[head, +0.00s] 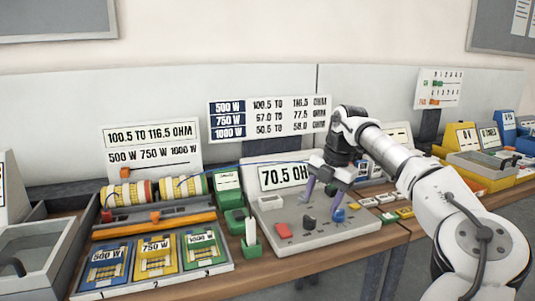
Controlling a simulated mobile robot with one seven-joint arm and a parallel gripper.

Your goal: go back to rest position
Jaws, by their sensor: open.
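My gripper (322,188) points down over the grey control panel (350,232). Its two fingers are apart, with nothing seen between them. The panel carries a red block (283,230), a dark knob (309,222) and a blue button (339,215), which lie below the fingers. I cannot tell whether the fingers touch anything. My arm comes in from the right. It partly hides the display reading 70.5 OH (285,176), whose right end is covered.
On the left, a tray (150,284) holds blue, yellow and green cards marked in watts. A white stick stands in a green holder (251,247). Yellow and blue bins (461,138) stand at the right.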

